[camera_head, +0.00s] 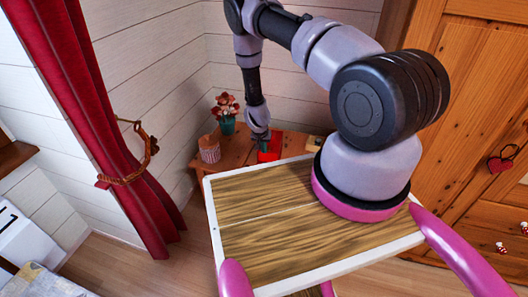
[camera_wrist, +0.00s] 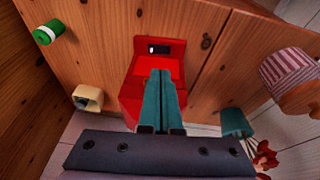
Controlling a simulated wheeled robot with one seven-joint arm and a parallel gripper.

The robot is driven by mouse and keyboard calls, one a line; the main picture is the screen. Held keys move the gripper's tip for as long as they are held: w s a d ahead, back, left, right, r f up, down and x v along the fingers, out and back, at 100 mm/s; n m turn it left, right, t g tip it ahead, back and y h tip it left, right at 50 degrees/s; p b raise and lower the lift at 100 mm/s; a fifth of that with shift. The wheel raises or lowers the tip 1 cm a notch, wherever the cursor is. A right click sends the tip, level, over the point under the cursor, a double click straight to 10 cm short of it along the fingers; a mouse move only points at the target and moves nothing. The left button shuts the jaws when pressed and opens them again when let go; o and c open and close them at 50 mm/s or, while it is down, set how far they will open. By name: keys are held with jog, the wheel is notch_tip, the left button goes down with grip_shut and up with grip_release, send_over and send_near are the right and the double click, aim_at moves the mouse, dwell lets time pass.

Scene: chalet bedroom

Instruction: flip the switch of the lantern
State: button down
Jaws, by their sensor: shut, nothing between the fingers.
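The red lantern (camera_head: 270,151) stands on the wooden table in the corner, partly hidden by my gripper in the head view. In the wrist view the lantern (camera_wrist: 134,88) is in the middle, with a bright red face and a small black-and-white switch (camera_wrist: 158,48) on its panel. My gripper (camera_wrist: 161,72) has its two teal fingers shut together and empty. The fingertips lie over the bright red face, just below the switch in the picture; I cannot tell if they touch the lantern. In the head view my gripper (camera_head: 261,142) is beside the lantern's top left.
On the wooden table (camera_head: 235,150) stand a striped cup (camera_head: 208,150), a teal pot with red flowers (camera_head: 228,125) and a small beige object (camera_wrist: 88,97). A green cylinder (camera_wrist: 48,33) also shows in the wrist view. A red curtain (camera_head: 85,100) hangs left.

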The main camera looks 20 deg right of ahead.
jog(key=shift+d, duration=0.15)
jog(key=shift+s+d+f, duration=0.2)
jog(key=shift+d+f, duration=0.05)
jog(key=shift+d, duration=0.2)
jog(key=shift+f, duration=0.1)
dwell(0.4)
jog(key=x, duration=0.9)
jog(key=shift+w+d+f, duration=0.1)
jog(key=shift+d+f, duration=0.05)
jog(key=shift+f, duration=0.2)
